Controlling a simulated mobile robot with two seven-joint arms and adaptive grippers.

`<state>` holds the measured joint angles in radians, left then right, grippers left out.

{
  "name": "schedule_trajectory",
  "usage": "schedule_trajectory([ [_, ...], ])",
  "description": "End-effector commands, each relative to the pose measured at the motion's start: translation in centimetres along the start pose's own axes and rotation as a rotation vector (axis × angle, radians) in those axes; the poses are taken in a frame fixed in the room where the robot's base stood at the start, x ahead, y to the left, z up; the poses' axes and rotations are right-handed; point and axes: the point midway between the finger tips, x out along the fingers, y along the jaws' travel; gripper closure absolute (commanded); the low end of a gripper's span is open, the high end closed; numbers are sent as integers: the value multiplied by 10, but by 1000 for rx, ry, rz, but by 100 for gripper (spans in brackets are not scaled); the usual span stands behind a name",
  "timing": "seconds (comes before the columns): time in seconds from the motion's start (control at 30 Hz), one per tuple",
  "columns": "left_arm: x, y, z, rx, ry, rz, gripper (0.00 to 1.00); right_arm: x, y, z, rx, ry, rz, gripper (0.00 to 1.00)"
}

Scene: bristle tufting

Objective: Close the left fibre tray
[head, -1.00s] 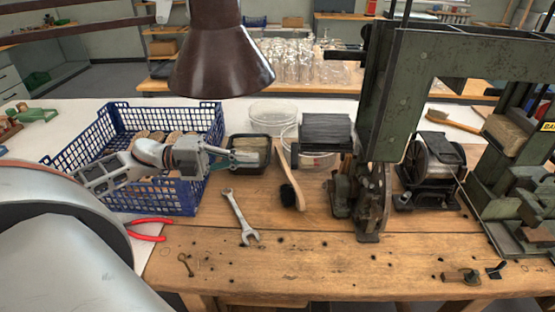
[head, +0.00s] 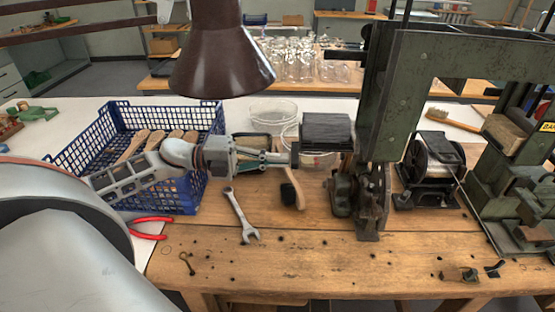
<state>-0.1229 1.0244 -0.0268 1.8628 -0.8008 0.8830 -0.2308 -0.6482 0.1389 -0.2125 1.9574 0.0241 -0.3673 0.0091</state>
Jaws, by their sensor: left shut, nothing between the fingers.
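The left fibre tray (head: 325,127), a dark box filled with black fibres, sticks out to the left of the green machine's column (head: 388,85). My left gripper (head: 293,157) is shut and empty, reaching in from the left with its tip pointing right. The tip is at the tray's lower left edge; I cannot tell whether it touches. The gripper hides part of a black container (head: 250,141) and of the brush behind it. My right gripper is not in view.
A blue crate (head: 75,158) with wooden brush handles stands on the left. A wrench (head: 240,215), a wooden-handled brush (head: 291,190) and red-handled pliers (head: 150,228) lie on the bench. Clear dishes (head: 273,108) stand behind. A brown lamp shade (head: 220,65) hangs above.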

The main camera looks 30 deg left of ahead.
Motion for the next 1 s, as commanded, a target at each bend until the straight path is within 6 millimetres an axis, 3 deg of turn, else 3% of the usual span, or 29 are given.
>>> schedule_trajectory([
  [0.17,15,-1,0,1,1,-3,100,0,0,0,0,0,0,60],
  [0.8,134,-4,1,0,-1,-5,100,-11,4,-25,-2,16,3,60],
  [1.0,148,-1,0,1,1,0,100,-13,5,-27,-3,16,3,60],
])
